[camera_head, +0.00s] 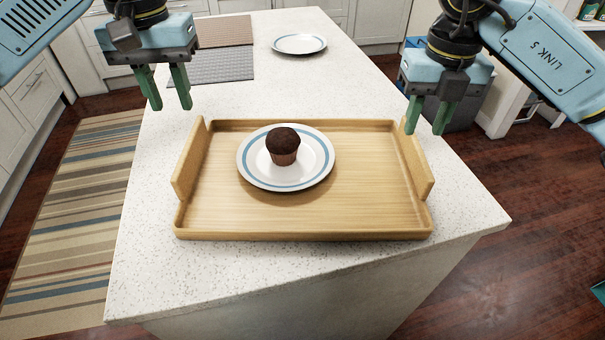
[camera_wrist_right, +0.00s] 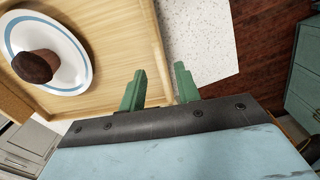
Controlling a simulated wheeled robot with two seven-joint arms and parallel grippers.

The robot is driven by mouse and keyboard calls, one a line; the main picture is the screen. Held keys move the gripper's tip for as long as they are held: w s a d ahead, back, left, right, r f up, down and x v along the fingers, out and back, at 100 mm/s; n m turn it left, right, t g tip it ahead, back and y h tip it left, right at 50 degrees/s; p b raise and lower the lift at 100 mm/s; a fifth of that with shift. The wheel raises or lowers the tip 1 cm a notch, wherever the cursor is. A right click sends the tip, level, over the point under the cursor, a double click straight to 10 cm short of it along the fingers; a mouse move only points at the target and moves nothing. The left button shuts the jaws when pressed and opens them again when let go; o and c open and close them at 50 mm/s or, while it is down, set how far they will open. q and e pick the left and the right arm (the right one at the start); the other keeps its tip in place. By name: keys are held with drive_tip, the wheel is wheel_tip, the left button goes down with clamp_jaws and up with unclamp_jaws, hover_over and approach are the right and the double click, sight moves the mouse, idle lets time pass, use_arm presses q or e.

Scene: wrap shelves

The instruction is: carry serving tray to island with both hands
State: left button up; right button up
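A wooden serving tray (camera_head: 370,215) with raised side handles rests on the near end of the white speckled island (camera_head: 240,285). A white plate with blue rings (camera_head: 255,178) sits on the tray, left of its middle, and a chocolate muffin (camera_head: 284,150) stands upright on it. My left gripper (camera_head: 172,108) is open and empty, above and behind the tray's left handle. My right gripper (camera_head: 428,133) is open near the top of the tray's right handle in the head view. In the right wrist view its green fingers (camera_wrist_right: 158,88) are apart, close to the tray's edge (camera_wrist_right: 158,45); contact is unclear.
Another plate (camera_head: 300,43) lies at the far end of the island. A grey mat (camera_head: 222,66) and a brown mat (camera_head: 225,31) lie at the back left. A striped rug (camera_head: 75,215) covers the floor on the left. The counter between tray and mats is clear.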

wheel_tip(320, 180, up, 5)
drive_tip(key=shift+f, duration=0.1)
idle(0.7)
